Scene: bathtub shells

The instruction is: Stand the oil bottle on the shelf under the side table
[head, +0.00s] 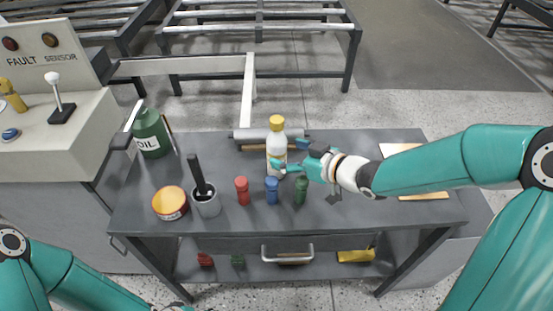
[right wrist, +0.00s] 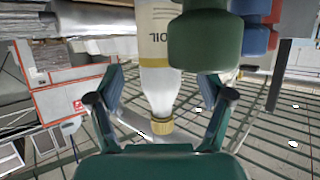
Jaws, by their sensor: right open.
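The oil bottle (head: 277,150), pale with a yellow cap, stands upright on the side table (head: 335,212) near its back. In the right wrist view the oil bottle (right wrist: 158,50) appears upside down, with part of its label showing. My right gripper (head: 291,157) is open at the bottle's right side. In the right wrist view its fingers (right wrist: 162,85) show on either side of the bottle; I cannot tell whether they touch it. The lower shelf (head: 220,268) shows under the tabletop. My left arm shows at bottom left, its gripper out of view.
A green OIL container (head: 151,134), orange tin (head: 170,203) and grey cup (head: 206,204) stand at left. Red (head: 242,191), blue (head: 271,190) and green (head: 301,190) small bottles stand in front. The shelf holds small red, green and yellow things; a handle (head: 287,250) shows at its middle.

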